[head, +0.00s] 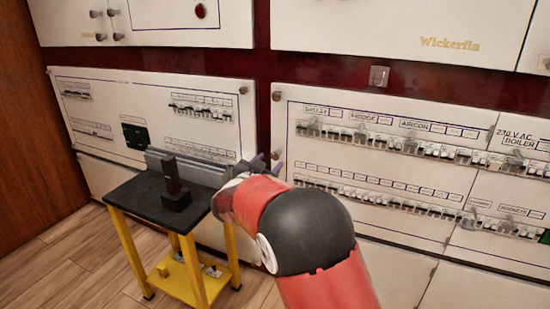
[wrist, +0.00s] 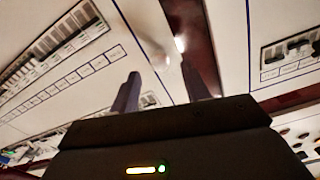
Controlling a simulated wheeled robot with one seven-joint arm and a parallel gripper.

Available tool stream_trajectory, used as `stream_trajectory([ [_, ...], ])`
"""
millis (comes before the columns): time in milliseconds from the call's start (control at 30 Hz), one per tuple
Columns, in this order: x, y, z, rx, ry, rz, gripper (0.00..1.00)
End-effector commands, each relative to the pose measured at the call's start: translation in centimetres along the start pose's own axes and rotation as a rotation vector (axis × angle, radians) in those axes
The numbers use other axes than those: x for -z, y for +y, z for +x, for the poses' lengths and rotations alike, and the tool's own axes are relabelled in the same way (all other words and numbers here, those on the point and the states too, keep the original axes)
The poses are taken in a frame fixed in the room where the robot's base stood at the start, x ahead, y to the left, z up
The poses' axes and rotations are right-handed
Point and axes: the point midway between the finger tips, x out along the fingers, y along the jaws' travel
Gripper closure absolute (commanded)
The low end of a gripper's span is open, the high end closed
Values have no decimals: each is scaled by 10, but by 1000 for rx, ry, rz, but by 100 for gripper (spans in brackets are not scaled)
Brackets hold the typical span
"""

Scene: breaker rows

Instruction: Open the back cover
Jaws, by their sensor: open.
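I cannot tell for certain which panel is the back cover. A white left panel (head: 110,105) with switches and a black socket block shows in the head view. A white right panel (head: 310,105) with rows of labelled breakers is beside it, past a dark red strip. My gripper (head: 268,160) is in front of the strip between these panels, near the left panel's right edge. In the wrist view my gripper (wrist: 163,82) has its two fingers apart, with white panel and the red strip (wrist: 190,35) behind them. Nothing shows between the fingers. My red and black arm hides part of the right panel's lower left.
A small table with a black top (head: 135,200) and yellow legs stands before the left panel. A dark upright device (head: 174,185) stands on it, with a long grey part (head: 190,168) behind. More white panels (head: 400,30) are above. Wooden floor (head: 60,255) is clear at lower left.

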Motion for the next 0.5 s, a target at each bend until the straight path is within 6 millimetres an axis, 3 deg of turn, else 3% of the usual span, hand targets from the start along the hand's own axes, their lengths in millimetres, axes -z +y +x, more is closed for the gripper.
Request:
stream_trajectory([
  [200, -1, 0, 36, -1, 0, 1, 53],
  [500, 0, 0, 54, 2, -2, 0, 53],
])
